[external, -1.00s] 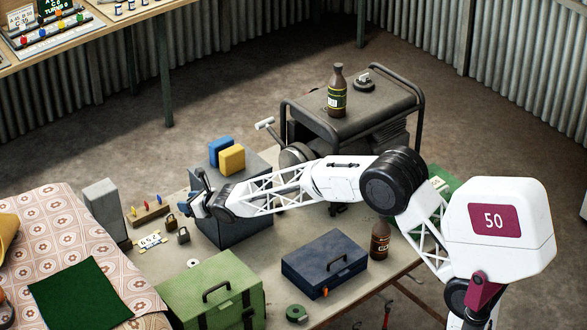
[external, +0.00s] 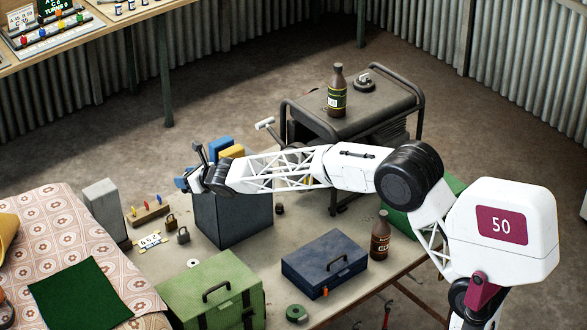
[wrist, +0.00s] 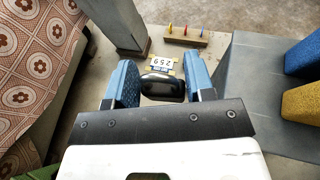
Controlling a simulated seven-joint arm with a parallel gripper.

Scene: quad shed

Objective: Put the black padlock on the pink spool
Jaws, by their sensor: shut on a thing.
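My gripper (wrist: 162,90), with blue-padded fingers, is shut on a glossy black rounded object that looks like the black padlock (wrist: 162,87) in the wrist view. In the external view my gripper (external: 188,182) is in the air above the left side of the dark grey box; the held thing cannot be made out there. I cannot make out a pink spool in either view.
The dark grey box (external: 232,222) carries blue and yellow blocks (external: 231,151). A number plate (wrist: 160,65), a pegged wooden block (wrist: 186,38) and a grey post (wrist: 120,25) are close by. Green case (external: 210,295), navy case (external: 325,265) and brown bottle (external: 380,238) occupy the front.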

